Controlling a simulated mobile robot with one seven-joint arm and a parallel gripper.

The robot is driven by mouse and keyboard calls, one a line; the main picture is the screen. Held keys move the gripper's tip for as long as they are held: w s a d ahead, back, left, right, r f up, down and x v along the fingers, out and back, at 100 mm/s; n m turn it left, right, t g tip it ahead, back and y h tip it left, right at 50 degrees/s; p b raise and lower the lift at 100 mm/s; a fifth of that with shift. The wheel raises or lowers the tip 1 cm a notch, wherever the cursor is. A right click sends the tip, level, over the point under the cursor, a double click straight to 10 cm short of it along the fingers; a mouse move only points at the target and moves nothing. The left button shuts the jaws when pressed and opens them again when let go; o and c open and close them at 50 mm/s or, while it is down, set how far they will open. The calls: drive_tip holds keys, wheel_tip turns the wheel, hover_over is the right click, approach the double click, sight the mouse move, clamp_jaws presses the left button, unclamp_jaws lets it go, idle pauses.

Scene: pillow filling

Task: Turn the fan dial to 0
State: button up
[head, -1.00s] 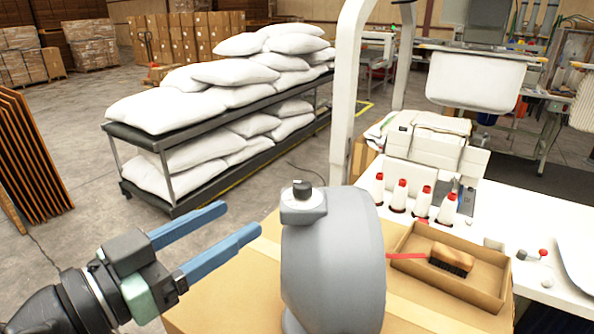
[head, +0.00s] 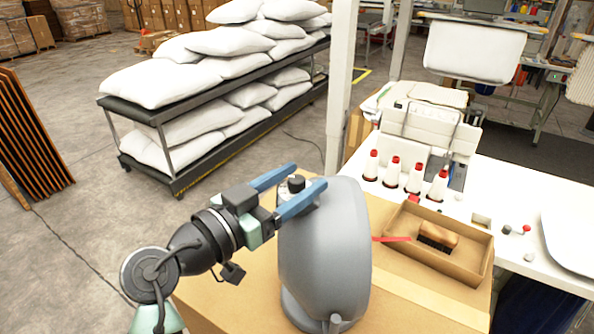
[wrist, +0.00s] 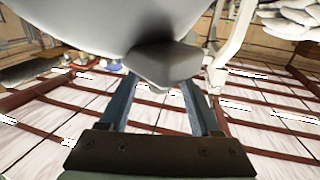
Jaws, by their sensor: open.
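The grey fan (head: 325,250) stands on a cardboard box. Its dark dial (head: 296,183) sits on a small light housing at the top left of the fan. My gripper (head: 308,178) is open, with one blue finger on the far side of the dial and the other on the near side. In the head view I cannot tell whether the fingers touch the dial. The wrist view shows the two blue fingers (wrist: 158,90) apart below the grey fan body (wrist: 110,25) and its protruding housing (wrist: 165,62). The dial's marking cannot be read.
The cardboard box (head: 400,305) bears the fan and an open tray (head: 468,275) with a brush (head: 438,237). A white table (head: 510,210) with a sewing machine (head: 430,120) and thread cones stands at right. Open floor lies to the left.

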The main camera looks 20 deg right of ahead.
drive_tip(key=shift+d, duration=0.1)
clamp_jaws()
idle(0.3)
drive_tip(key=shift+n+t+y, duration=0.3)
drive_tip(key=shift+t, duration=0.1)
drive_tip(key=shift+d+n+t+y+b, duration=0.1)
drive_tip(key=shift+n+t+y+b, duration=0.25)
drive_tip(key=shift+n+t+y, duration=0.65)
drive_tip(key=n+t+y+p, duration=0.1)
drive_tip(key=n+t+y, duration=0.1)
drive_tip(key=t, duration=0.1)
drive_tip(key=shift+s+r, duration=0.1)
drive_tip(key=shift+r, duration=0.05)
drive_tip(key=n+t+y+p, duration=0.1)
drive_tip(key=n+y+p, duration=0.1)
drive_tip(key=y+p, duration=0.1)
drive_tip(key=n+t+y+p, duration=0.2)
drive_tip(key=y+p, duration=0.1)
drive_tip(key=shift+n+t, duration=0.3)
drive_tip(key=shift+n+t+y+p, duration=0.4)
drive_tip(key=shift+n+y, duration=0.5)
drive_tip(key=shift+y, duration=0.4)
drive_tip(key=shift+n+y, duration=0.4)
drive_tip(key=shift+y, duration=0.3)
